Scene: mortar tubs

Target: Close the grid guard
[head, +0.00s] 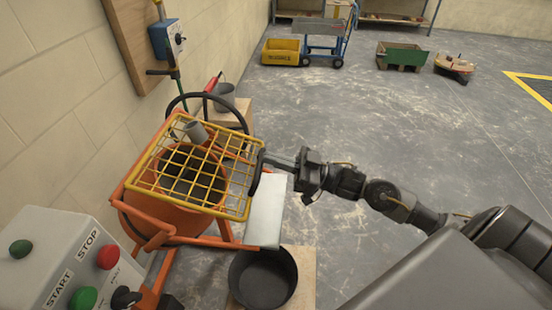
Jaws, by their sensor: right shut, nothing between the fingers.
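The yellow grid guard (223,154) lies across the mouth of the orange mixer drum (165,212), seen from above. I cannot tell whether its edge rests on the rim or stands a little above it. A black handle (258,173) is at its right edge. My right gripper (273,160) is shut and empty, with its fingertips at the guard's right edge beside the handle. I cannot tell whether they touch. My left gripper is not in view.
A control box (65,262) with START and STOP buttons stands at the lower left. A black tub (263,277) sits below the mixer. A black handwheel (243,122) is behind the guard. The floor to the right is clear; carts (281,52) stand far back.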

